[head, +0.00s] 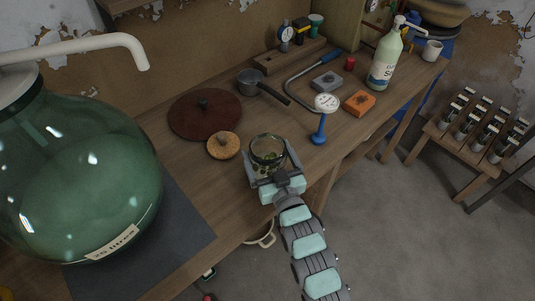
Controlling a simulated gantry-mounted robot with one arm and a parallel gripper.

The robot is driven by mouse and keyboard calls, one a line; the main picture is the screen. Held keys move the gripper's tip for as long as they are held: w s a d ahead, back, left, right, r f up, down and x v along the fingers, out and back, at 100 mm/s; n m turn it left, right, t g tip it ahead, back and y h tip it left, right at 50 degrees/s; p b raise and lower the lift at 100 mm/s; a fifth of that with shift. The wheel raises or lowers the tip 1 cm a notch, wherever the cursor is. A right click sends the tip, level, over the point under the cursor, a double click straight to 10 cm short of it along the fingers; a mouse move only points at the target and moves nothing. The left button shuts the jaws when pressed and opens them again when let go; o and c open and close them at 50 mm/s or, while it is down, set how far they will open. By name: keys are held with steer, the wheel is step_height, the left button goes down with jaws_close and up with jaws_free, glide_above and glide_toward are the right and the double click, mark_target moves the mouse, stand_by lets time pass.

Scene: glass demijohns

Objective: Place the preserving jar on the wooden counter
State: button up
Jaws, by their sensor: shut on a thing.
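The preserving jar (267,149) is a small clear glass jar with greenish contents, near the front edge of the wooden counter (180,182). My gripper (270,163) reaches in from the lower right, with its two fingers on either side of the jar. It is shut on the jar, which looks about upright. The gripper hides the lower part of the jar, so I cannot tell whether its base touches the counter.
A big green demijohn (80,165) on a dark mat (185,235) fills the left. Close by are a cork lid (223,145), a brown disc (190,115), a saucepan (252,83), a blue-stemmed gauge (321,118) and an orange block (360,102). Some bare counter lies left of the jar.

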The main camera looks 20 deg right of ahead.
steer(key=shift+r, duration=0.25)
steer(key=shift+f, duration=0.1)
steer(key=o, duration=1.7)
steer(key=shift+w+f, duration=0.1)
steer(key=shift+o, duration=0.2)
